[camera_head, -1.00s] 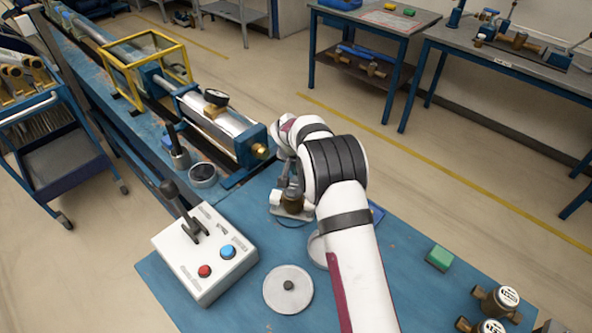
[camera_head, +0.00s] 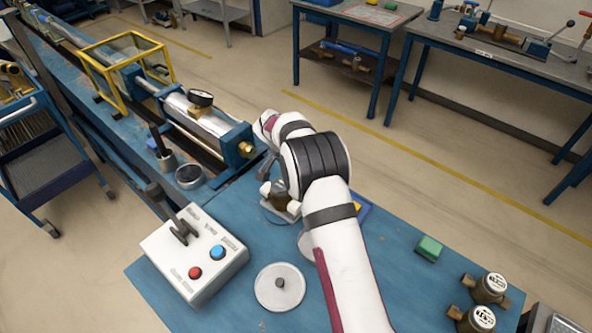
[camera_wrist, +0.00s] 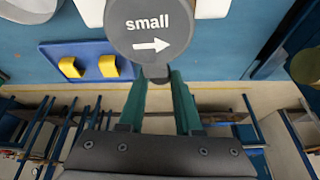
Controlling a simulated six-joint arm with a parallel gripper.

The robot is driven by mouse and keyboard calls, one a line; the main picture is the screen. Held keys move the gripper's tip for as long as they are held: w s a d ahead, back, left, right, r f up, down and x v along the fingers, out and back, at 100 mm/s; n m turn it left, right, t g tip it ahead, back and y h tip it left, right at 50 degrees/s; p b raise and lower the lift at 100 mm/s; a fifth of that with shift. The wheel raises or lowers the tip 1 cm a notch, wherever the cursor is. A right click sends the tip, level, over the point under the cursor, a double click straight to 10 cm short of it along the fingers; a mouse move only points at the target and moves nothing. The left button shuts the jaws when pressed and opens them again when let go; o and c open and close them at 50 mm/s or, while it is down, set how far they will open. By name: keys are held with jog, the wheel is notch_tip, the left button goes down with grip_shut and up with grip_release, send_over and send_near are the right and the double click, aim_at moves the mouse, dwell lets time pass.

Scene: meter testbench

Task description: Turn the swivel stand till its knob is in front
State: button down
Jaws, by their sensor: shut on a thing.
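In the wrist view a dark grey disc (camera_wrist: 150,28), marked "small" with an arrow to the right, seems to be the top of the swivel stand. White parts show behind it. My gripper (camera_wrist: 158,82) has its green fingers shut on a small dark knob (camera_wrist: 156,73) at the disc's near edge. In the head view the stand appears as a brownish body (camera_head: 280,197) with white parts beside it, under my wrist. My arm partly covers it, and the fingertips cannot be made out there.
A blue tray (camera_wrist: 50,55) with yellow blocks lies close beside the stand. A white control box (camera_head: 190,255) with lever and buttons and a pale disc (camera_head: 281,291) stand nearer. A green block (camera_head: 429,249) and brass meters (camera_head: 488,290) are at right. The bench between is clear.

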jog(key=shift+s+d+m, duration=0.2)
jog(key=shift+m, duration=0.3)
dwell(0.3)
jog(key=c, duration=0.6)
grip_release()
jog(key=shift+r, duration=0.1)
jog(key=v, duration=1.5)
jog(key=shift+a+r, duration=0.2)
jog(key=shift+r, duration=0.1)
jog(key=shift+w, duration=0.15)
